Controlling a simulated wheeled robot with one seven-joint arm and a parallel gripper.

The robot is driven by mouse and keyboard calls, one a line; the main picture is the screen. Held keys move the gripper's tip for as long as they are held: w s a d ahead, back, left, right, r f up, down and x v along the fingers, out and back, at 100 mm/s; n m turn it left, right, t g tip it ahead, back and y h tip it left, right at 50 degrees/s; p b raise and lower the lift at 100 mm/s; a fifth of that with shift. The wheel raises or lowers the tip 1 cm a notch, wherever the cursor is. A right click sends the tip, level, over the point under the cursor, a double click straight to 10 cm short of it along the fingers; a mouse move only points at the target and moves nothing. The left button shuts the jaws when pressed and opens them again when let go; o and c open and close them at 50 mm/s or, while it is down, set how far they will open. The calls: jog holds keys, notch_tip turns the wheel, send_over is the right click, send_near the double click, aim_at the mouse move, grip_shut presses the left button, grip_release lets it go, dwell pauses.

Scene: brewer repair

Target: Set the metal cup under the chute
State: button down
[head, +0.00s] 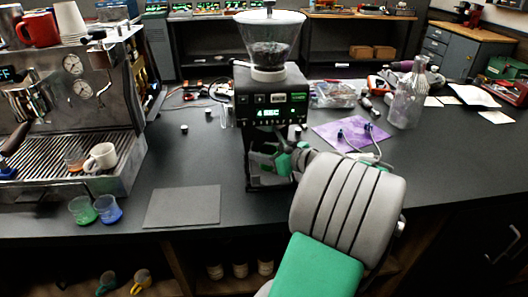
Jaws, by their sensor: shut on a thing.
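The black grinder (270,101) stands on the counter in the middle of the head view, with a clear hopper of dark beans on top and a lit green display. My gripper (268,160) is at the grinder's front, below the display, low over its base. It is shut on a small grey thing, which looks like the metal cup (262,163). The fingers and the dark background hide most of the cup, and I cannot tell whether it touches the base. The chute's outlet is not clearly visible, so the cup's exact alignment with it cannot be told.
An espresso machine (75,110) stands at left with a white mug (101,157) on its tray. Green and blue glasses (83,210) and a grey mat (182,206) lie in front. A purple cloth (345,132) and glass bottle (407,95) are right of the grinder.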

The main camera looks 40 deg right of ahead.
jog(key=c, duration=1)
grip_release()
jog(key=shift+o, duration=0.2)
jog(key=shift+r+p, duration=0.15)
jog(key=shift+p, duration=0.15)
jog(key=v, duration=0.9)
jog(key=shift+s+d+b, duration=0.15)
jog(key=shift+s+b, duration=0.1)
jog(key=shift+b, duration=0.05)
jog(key=p, duration=0.1)
jog(key=r+p, duration=0.1)
jog(key=p, duration=0.1)
jog(key=shift+s+r, duration=0.25)
jog(key=shift+s, duration=0.15)
jog(key=shift+s+f+p, duration=0.1)
jog(key=shift+s+p, duration=0.5)
jog(key=shift+p, duration=0.35)
jog(key=shift+s+f, duration=0.15)
jog(key=shift+f, duration=0.1)
